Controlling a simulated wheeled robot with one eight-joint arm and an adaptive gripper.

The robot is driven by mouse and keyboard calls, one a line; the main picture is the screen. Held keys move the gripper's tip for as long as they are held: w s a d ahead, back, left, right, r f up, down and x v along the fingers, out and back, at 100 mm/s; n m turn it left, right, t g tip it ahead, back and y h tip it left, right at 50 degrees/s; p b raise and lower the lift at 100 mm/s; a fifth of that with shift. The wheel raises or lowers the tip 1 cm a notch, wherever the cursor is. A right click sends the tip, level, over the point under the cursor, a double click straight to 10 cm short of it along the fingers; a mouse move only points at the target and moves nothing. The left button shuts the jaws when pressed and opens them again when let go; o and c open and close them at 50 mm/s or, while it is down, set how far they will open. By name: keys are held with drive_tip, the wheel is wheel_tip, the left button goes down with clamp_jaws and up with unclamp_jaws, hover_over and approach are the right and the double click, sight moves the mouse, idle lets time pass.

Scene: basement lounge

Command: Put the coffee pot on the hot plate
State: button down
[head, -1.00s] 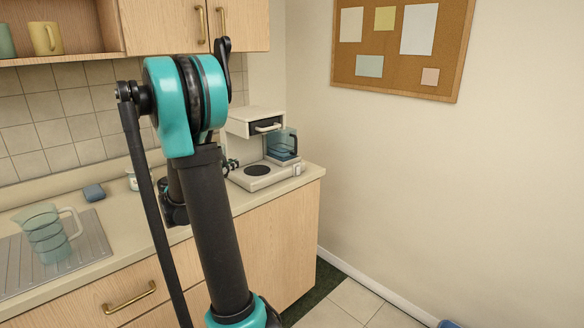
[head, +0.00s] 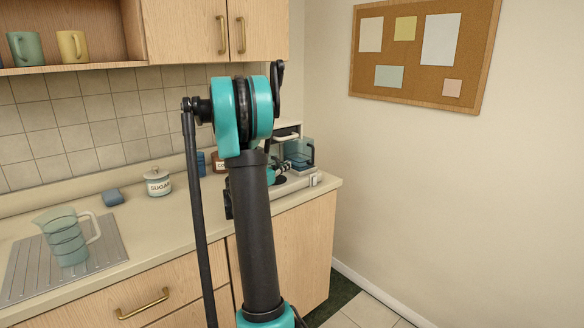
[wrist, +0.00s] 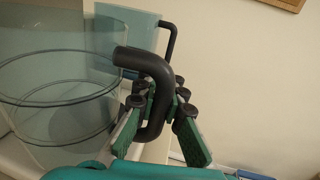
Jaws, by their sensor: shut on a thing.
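In the wrist view, my gripper (wrist: 158,105) is shut on the thick dark handle of the clear glass coffee pot (wrist: 60,95). The pot fills the left of that view, and its base is out of sight. In the head view, my gripper (head: 281,170) shows just right of my arm, over the coffee maker (head: 300,184). The dark round hot plate (head: 278,181) shows in part below it. My arm hides the pot there, so I cannot tell whether the pot touches the plate.
A bluish container (head: 299,152) with a dark handle stands at the coffee maker's right; it also shows behind the pot in the wrist view (wrist: 128,25). A sugar jar (head: 158,184), a blue sponge (head: 113,197) and a glass pitcher (head: 68,238) stand left on the counter.

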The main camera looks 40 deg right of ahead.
drive_tip(key=x, duration=0.4)
drive_tip(key=shift+d, duration=0.45)
drive_tip(key=shift+w+a+f, duration=0.1)
drive_tip(key=shift+a+f, duration=0.05)
drive_tip(key=shift+f, duration=0.65)
drive_tip(key=shift+f, duration=0.15)
drive_tip(key=c, duration=1.6)
unclamp_jaws()
